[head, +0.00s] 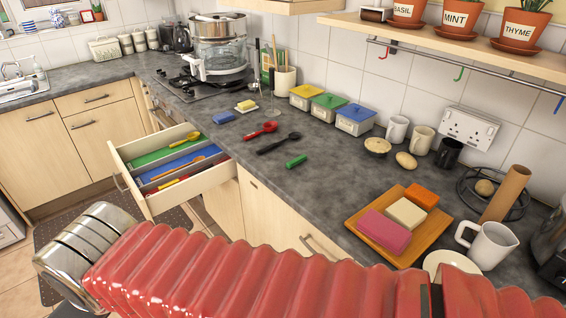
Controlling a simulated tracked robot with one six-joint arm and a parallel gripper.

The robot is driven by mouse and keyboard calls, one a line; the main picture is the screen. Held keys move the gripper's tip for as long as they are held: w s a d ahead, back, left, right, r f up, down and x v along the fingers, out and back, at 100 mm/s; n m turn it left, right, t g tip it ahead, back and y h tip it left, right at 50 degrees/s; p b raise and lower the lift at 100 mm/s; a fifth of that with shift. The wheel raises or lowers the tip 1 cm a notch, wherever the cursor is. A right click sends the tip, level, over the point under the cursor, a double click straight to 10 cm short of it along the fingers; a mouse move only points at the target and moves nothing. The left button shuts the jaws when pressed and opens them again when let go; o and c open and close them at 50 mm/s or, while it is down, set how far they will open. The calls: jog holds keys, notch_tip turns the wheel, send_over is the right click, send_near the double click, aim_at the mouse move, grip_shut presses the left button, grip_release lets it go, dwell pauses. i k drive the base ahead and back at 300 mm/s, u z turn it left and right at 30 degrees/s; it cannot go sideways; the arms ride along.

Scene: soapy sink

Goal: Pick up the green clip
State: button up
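The green clip (296,161) is a small, short green bar lying on the dark grey countertop (330,185). My red ribbed arm crosses the bottom of the view, ending at the lower left in a banded metal part. No gripper fingers show, so I cannot see whether my gripper is open or holding anything. The arm's visible end is to the left of and nearer than the clip.
An open drawer (150,203) of utensils juts out at left. A wooden tray (373,240) with coloured blocks stands at right. Lidded boxes (354,120) line the wall. Bare counter surrounds the clip.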

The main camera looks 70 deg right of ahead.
aim_at(301, 158)
jog(key=u, duration=0.05)
jog(key=i, duration=1.9)
jog(key=z, duration=2.9)
